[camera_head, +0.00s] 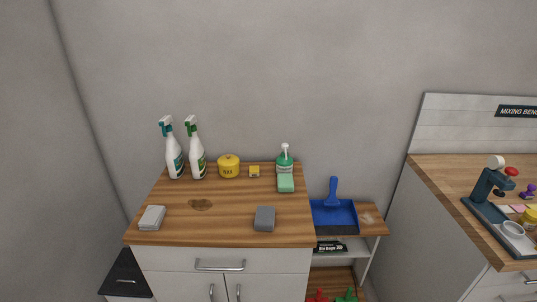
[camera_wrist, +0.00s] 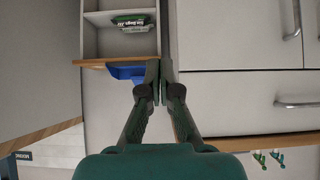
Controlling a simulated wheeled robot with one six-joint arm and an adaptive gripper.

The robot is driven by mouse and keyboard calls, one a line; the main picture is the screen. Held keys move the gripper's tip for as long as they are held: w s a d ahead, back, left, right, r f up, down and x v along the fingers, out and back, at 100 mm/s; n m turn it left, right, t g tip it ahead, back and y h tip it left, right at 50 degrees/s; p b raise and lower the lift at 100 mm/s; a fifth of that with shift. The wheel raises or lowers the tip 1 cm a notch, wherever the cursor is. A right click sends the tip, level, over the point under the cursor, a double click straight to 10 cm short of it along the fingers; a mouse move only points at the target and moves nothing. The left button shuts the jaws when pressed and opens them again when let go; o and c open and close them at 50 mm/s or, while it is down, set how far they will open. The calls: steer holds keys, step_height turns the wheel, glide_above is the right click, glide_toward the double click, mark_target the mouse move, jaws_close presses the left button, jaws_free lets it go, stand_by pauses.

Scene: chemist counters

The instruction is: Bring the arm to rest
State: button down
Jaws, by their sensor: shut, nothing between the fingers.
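My gripper (camera_wrist: 158,82) shows in the wrist view with its two dark green fingers together and nothing between them. It is in front of the white cabinet (camera_wrist: 230,100) and the narrow shelf unit (camera_wrist: 90,40), which appear upside down there. The arm and gripper do not show in the head view.
The wooden counter (camera_head: 225,225) carries spray bottles (camera_head: 174,155), a yellow pot (camera_head: 228,167), a green soap bottle (camera_head: 285,163), sponges and a grey block (camera_head: 264,218). A blue dustpan (camera_head: 334,214) lies on the lower shelf. The mixing bench (camera_head: 440,175) stands right, across a gap.

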steer(key=s+r+t, duration=0.2)
steer(key=s+t, duration=0.1)
steer(key=s, duration=2)
steer(key=s+r+t, duration=0.2)
steer(key=s+r, duration=1.4)
steer(key=shift+s, duration=0.25)
